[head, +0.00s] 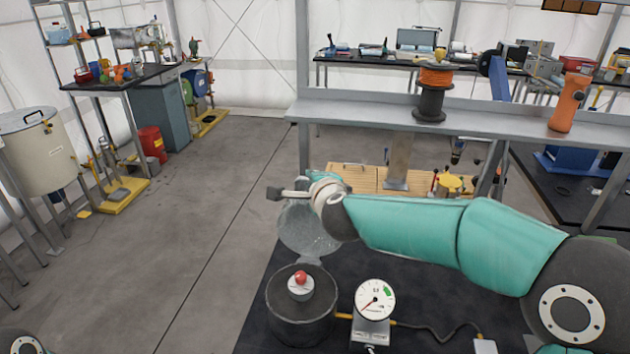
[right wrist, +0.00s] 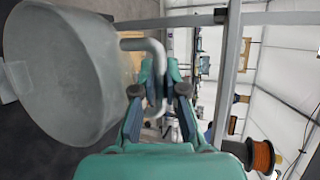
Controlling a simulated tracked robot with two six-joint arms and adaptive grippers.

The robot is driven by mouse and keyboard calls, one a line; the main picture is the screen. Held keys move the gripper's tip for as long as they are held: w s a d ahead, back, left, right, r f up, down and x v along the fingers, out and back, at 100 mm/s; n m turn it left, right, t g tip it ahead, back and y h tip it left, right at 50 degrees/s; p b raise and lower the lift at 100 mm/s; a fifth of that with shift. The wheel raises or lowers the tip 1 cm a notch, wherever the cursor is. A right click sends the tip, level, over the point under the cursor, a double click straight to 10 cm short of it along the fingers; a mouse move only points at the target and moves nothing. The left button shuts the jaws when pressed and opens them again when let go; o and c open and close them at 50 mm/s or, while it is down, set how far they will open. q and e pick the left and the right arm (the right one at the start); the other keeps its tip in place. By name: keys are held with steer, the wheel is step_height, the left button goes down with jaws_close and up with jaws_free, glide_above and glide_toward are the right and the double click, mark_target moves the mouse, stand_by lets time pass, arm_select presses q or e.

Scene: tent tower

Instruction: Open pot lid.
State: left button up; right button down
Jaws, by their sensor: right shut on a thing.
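The dark round pot (head: 287,326) stands on the black surface at the bottom centre of the head view, with its top uncovered. A small pale holder with a red ball (head: 300,278) shows in its opening. The grey lid (head: 306,232) stands raised and steeply tilted at the pot's far edge; in the right wrist view the lid (right wrist: 68,75) fills the left side. My right gripper (right wrist: 158,93) is shut on the lid's bent metal handle (right wrist: 153,47). In the head view my right wrist covers part of the lid. My left gripper is out of view.
A dial gauge (head: 375,300) stands right of the pot, with a cable running right. A grey shelf (head: 480,124) crosses behind my right arm, bearing an orange spool (head: 434,90) and an orange tool (head: 568,103). The floor (head: 190,225) to the left is open.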

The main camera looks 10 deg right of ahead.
steer(key=c, duration=1.2)
jaws_free()
steer(key=shift+d+f, duration=0.15)
steer(key=shift+f, duration=0.05)
steer(key=shift+r, duration=0.1)
steer(key=v, duration=1.2)
